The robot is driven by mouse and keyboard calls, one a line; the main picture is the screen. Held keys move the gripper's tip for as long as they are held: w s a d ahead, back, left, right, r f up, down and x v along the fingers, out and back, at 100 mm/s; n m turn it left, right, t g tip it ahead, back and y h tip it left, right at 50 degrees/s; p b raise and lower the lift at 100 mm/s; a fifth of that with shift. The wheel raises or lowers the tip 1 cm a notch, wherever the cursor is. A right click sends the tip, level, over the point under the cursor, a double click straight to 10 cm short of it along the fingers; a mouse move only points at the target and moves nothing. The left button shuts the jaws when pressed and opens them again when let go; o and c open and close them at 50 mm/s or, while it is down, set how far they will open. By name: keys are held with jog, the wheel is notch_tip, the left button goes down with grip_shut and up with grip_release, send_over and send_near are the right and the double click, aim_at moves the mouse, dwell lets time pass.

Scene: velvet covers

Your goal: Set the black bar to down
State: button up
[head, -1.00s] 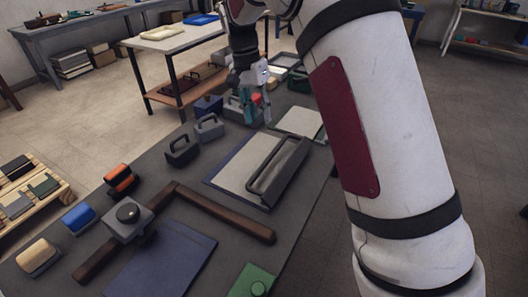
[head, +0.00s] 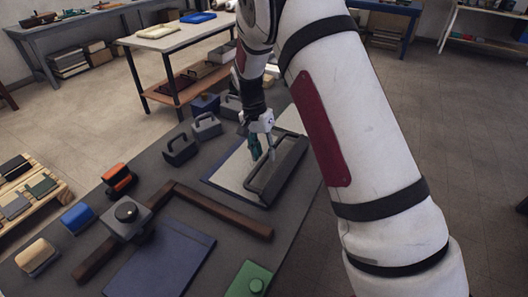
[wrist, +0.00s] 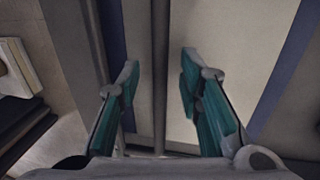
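The black bar (head: 290,165) is a dark grey, long looped handle along the right side of a pale panel with a blue edge (head: 222,166) on the table. My gripper (head: 262,152) is over the far part of this panel, at the bar's far left side. In the wrist view my gripper (wrist: 160,82) is open, with a teal-padded finger on each side. A thin dark bar (wrist: 160,60) runs lengthwise between the fingers, with gaps on both sides. I cannot tell how far below the fingertips it lies.
My arm covers the table's right side.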

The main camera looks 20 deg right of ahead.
jog(key=shift+f, duration=0.15)
grip_shut()
